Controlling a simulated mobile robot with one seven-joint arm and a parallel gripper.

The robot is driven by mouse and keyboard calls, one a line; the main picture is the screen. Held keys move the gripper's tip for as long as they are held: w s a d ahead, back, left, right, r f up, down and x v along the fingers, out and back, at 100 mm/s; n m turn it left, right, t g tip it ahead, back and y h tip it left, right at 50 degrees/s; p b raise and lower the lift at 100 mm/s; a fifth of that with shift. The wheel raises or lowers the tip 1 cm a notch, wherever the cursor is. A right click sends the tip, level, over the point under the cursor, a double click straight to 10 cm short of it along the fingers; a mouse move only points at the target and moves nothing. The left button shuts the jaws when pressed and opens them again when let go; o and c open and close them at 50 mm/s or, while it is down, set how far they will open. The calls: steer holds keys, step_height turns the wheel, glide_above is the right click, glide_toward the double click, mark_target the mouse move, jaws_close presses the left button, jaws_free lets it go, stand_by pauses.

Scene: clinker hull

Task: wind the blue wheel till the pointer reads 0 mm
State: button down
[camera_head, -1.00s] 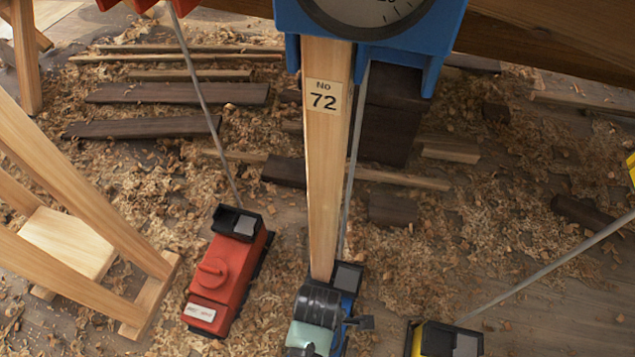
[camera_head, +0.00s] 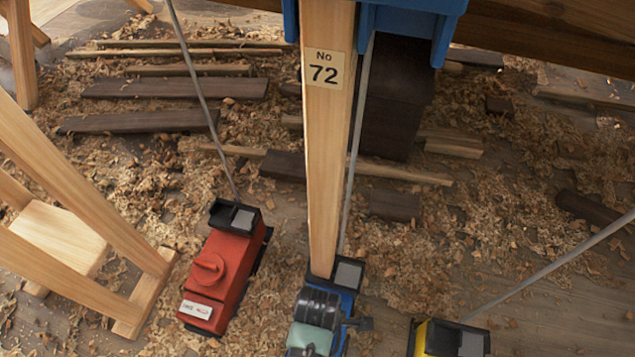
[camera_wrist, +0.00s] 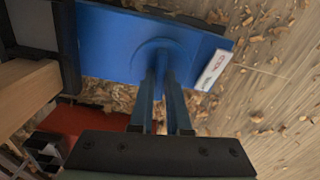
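The blue winch box (camera_head: 350,275) stands on the floor at the foot of the wooden post marked No 72 (camera_head: 322,150). In the wrist view the blue box (camera_wrist: 110,45) fills the top, with its round blue wheel (camera_wrist: 150,45) in the middle. My gripper (camera_wrist: 163,72) reaches to this wheel with two slim fingers a small gap apart. Whether they press on anything is hidden. In the head view my gripper covers most of the box. The blue gauge housing (camera_head: 410,20) is cut by the top edge; its dial and pointer are out of view.
A red winch box (camera_head: 222,275) with a red wheel stands to the left, a yellow one (camera_head: 445,338) to the right. Rods slant up from both. A wooden trestle (camera_head: 85,235) is at the left. Shavings and planks (camera_head: 175,90) litter the floor.

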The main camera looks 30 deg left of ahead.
steer(key=shift+r+m+p, duration=0.15)
steer(key=shift+m+p, duration=0.15)
steer(key=shift+p, duration=0.35)
steer(key=shift+r+m+p, duration=0.15)
steer(key=shift+m+p, duration=0.35)
steer(key=shift+p, duration=0.4)
steer(key=m+p, duration=0.2)
steer(key=p, duration=0.1)
steer(key=m+p, duration=0.3)
steer(key=m, duration=0.1)
steer(key=shift+p, duration=0.35)
steer(key=shift+f+m+p, duration=0.15)
steer(key=shift+m+p, duration=0.35)
steer(key=shift+m, duration=0.4)
steer(key=shift+f+m+p, duration=0.15)
steer(key=shift+m+p, duration=0.3)
steer(key=shift+m, duration=0.45)
steer(key=c, duration=0.9)
jaws_free()
